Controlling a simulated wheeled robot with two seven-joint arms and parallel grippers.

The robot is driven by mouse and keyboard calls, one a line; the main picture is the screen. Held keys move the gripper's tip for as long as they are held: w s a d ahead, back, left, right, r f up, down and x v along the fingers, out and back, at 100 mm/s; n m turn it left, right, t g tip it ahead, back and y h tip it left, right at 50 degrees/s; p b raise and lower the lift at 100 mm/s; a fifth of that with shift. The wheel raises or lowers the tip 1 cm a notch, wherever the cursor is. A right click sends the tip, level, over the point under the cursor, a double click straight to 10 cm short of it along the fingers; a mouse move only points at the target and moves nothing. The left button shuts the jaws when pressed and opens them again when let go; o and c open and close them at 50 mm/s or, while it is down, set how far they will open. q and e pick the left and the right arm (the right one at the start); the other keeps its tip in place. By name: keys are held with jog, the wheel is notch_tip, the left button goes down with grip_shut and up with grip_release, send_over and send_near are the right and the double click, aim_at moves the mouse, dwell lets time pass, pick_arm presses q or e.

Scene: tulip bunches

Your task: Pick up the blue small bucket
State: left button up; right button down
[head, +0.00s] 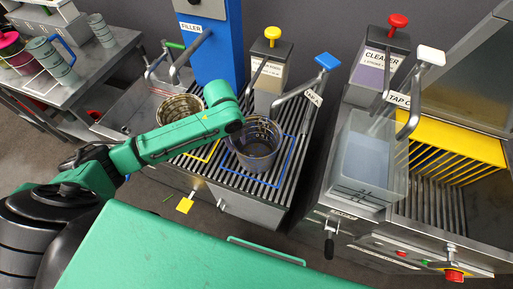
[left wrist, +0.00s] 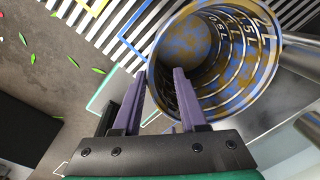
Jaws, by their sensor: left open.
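The bucket (head: 256,158) with blue markings stands upright on the slatted rack, inside a blue square outline. In the left wrist view the bucket (left wrist: 205,50) shows a mottled blue and tan inside with volume marks. My left gripper (left wrist: 159,74) is open and empty. Its two purple fingers reach up to the near-left part of the rim, one on either side of the rim edge in the picture. I cannot tell if they touch it. In the head view my green left arm ends at the bucket's upper left; the fingers are hidden there. My right gripper is not in view.
Another bucket (head: 180,108) stands left on the rack, near a yellow outline. Taps with blue (head: 327,61) and yellow (head: 272,33) tops stand behind. A clear container (head: 365,160) is at right. A green surface (head: 190,255) lies in front. Leaves litter the floor.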

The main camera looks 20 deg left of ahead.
pick_arm(q)
notch_tip(320, 180, down, 5)
jog(key=shift+f, duration=0.15)
grip_shut()
dwell(1.4)
